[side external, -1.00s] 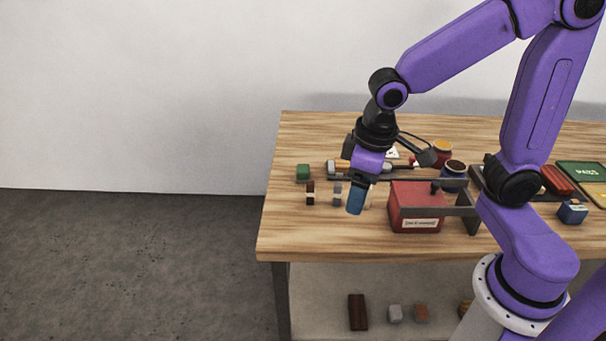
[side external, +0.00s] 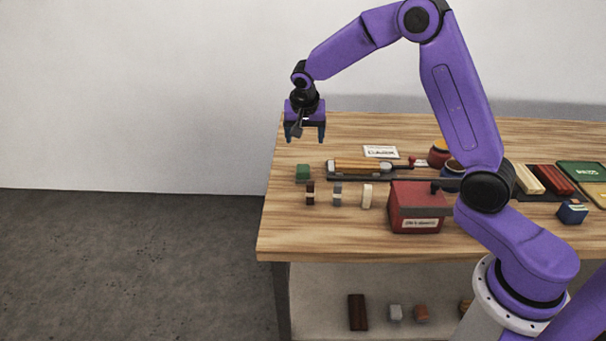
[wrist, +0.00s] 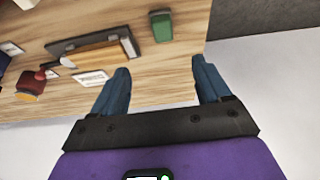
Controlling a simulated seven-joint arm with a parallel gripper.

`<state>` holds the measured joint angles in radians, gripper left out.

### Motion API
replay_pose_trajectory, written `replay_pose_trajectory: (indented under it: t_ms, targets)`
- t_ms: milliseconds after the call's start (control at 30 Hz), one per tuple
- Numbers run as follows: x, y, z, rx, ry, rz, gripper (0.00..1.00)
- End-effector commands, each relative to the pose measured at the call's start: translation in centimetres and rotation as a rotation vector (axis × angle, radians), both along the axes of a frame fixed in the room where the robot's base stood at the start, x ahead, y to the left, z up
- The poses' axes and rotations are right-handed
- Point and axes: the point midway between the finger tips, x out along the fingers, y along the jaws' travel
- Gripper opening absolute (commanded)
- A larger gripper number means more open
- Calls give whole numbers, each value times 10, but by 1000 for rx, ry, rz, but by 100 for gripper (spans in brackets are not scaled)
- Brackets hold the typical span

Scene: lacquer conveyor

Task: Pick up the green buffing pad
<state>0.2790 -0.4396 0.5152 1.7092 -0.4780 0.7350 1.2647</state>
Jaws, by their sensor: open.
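The green buffing pad (side external: 303,172) is a small green block on the wooden table near its left edge. It also shows in the wrist view (wrist: 161,26), at the top centre, beyond the gap between my fingers. My gripper (side external: 306,138) is open and empty, with blue fingers pointing down. It is in the air above the back left part of the table, higher than the pad and apart from it. Both fingertips (wrist: 162,75) show in the wrist view with nothing between them.
A tray with a wooden-handled tool (side external: 362,167) lies just right of the pad. Several small blocks (side external: 337,195) stand in a row in front, beside a red box (side external: 416,207). A white card (side external: 380,152) and jars (side external: 439,152) are behind. The table's left edge is close to the pad.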

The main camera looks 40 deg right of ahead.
Motion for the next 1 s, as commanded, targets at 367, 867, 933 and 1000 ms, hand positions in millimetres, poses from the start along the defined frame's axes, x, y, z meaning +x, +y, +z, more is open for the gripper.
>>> replay_pose_trajectory:
  t_ms: [367,867,933,1000]
  targets:
    - [16,-17,-56,0,3,-3,77]
    - [33,-32,-112,1,0,-2,77]
    - [35,-33,-115,1,-1,-2,77]
    - [37,-33,-120,0,1,-1,77]
